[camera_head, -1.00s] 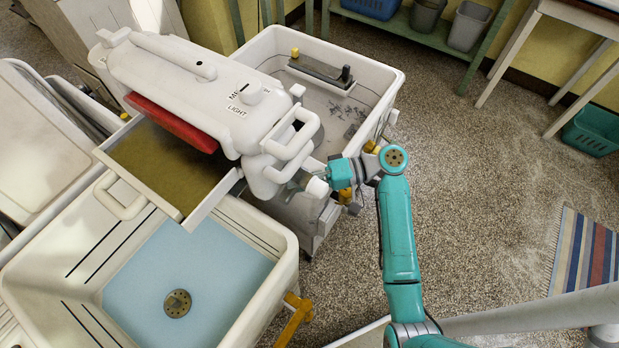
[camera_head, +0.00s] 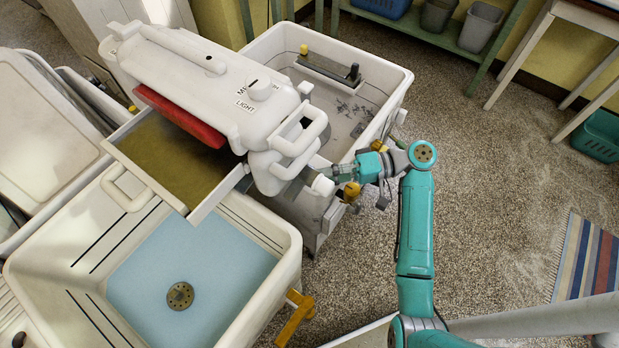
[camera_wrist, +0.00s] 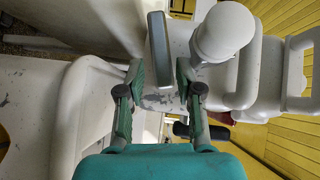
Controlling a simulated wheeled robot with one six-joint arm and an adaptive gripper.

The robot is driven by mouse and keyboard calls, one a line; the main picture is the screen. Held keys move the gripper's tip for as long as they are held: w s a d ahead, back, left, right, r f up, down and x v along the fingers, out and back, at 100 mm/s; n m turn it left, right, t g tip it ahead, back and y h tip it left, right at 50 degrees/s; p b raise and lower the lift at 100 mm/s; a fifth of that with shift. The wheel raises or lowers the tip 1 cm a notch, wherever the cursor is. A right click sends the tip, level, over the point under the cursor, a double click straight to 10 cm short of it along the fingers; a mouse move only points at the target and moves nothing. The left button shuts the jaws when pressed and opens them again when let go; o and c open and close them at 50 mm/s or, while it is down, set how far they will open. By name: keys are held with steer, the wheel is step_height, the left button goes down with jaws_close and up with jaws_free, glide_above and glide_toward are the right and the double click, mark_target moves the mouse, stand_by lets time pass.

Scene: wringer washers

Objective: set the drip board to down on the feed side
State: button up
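The white wringer head (camera_head: 200,75) with a red roller (camera_head: 180,116) sits over the tubs. A white-rimmed tray with an olive floor, apparently a drip board (camera_head: 165,160), extends below the roller toward the blue-bottomed tub; I cannot tell whether this is the feed side. My gripper (camera_head: 335,172) is at the wringer's right end, beside a white round knob (camera_head: 322,185). In the wrist view my gripper (camera_wrist: 160,78) is open, its fingers apart. A grey flat paddle (camera_wrist: 158,50) shows beyond and between the fingertips; contact is unclear. The white knob (camera_wrist: 225,32) is right of them.
White loop handles (camera_head: 300,135) stick out near my gripper. The blue-bottomed tub (camera_head: 190,270) is at front, another tub (camera_head: 385,75) behind. An orange bracket (camera_head: 296,318) juts from the front tub.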

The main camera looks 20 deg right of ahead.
steer(key=f+v, duration=0.1)
steer(key=v, duration=0.5)
steer(key=shift+d+r, duration=0.45)
steer(key=shift+r, duration=0.05)
steer(key=shift+s, duration=0.1)
